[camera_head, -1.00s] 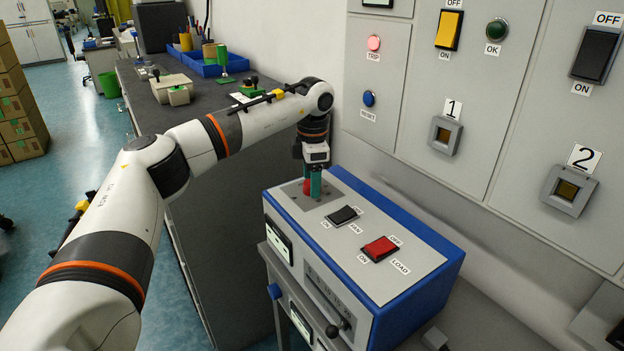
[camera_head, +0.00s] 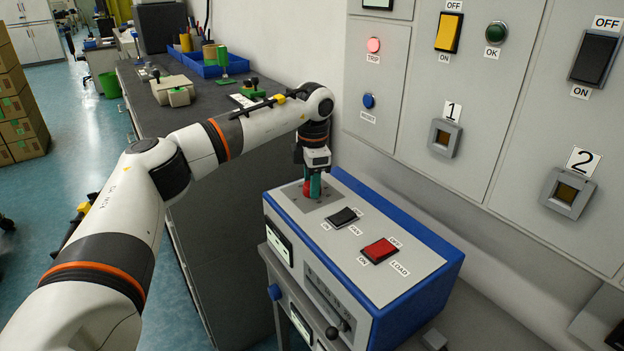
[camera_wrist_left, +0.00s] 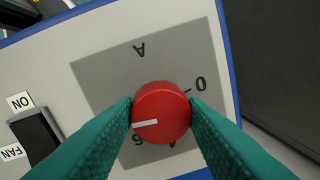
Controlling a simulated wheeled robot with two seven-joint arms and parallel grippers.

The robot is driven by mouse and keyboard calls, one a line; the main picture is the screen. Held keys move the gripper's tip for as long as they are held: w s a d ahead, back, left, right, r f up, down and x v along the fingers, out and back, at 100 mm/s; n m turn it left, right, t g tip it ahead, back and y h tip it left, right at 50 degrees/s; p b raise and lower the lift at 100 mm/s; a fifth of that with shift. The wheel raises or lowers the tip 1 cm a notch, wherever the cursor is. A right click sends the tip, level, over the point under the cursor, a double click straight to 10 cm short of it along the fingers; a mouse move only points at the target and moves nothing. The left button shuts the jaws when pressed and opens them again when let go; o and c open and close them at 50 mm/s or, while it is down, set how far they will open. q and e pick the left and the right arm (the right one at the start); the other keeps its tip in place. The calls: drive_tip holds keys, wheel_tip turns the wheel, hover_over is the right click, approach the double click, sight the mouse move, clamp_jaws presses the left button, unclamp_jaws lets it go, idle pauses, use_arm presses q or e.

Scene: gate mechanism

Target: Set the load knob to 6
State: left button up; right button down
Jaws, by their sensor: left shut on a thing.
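The red load knob (camera_wrist_left: 161,113) sits on a grey dial plate (camera_wrist_left: 105,75) on top of the grey and blue box (camera_head: 405,285). My left gripper (camera_head: 313,186) points down over it, with its green fingers on either side; in the left wrist view (camera_wrist_left: 161,108) they are shut on the knob. The knob's white pointer line aims left in that view, beside the left fingertip. A 0 shows at the right, and an upside-down A at the top. Marks below the knob are partly hidden, one resembling a 6. My right gripper is not in view.
A black FAN switch (camera_head: 342,218) and a red LOAD switch (camera_head: 379,250) lie nearer on the box top. A wall panel (camera_head: 490,120) with buttons and switches stands to the right. A dark workbench (camera_head: 215,115) stands behind.

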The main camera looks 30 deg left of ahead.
use_arm(q)
drive_tip(key=n+p, duration=0.2)
drive_tip(key=n, duration=0.1)
drive_tip(key=shift+r+n+p, duration=0.2)
drive_tip(key=shift+n+p, duration=0.1)
drive_tip(key=shift+p, duration=0.1)
drive_tip(key=n+p, duration=0.2)
drive_tip(key=n, duration=0.3)
drive_tip(key=shift+w+f+g+p, duration=0.1)
drive_tip(key=shift+f+g+p, duration=0.05)
drive_tip(key=shift+g+p, duration=0.2)
drive_tip(key=shift+n, duration=0.3)
drive_tip(key=o, duration=1)
drive_tip(key=shift+c, duration=0.2)
wheel_tip(320, 180, up, 12)
drive_tip(key=b, duration=0.1)
drive_tip(key=shift+d, duration=0.4)
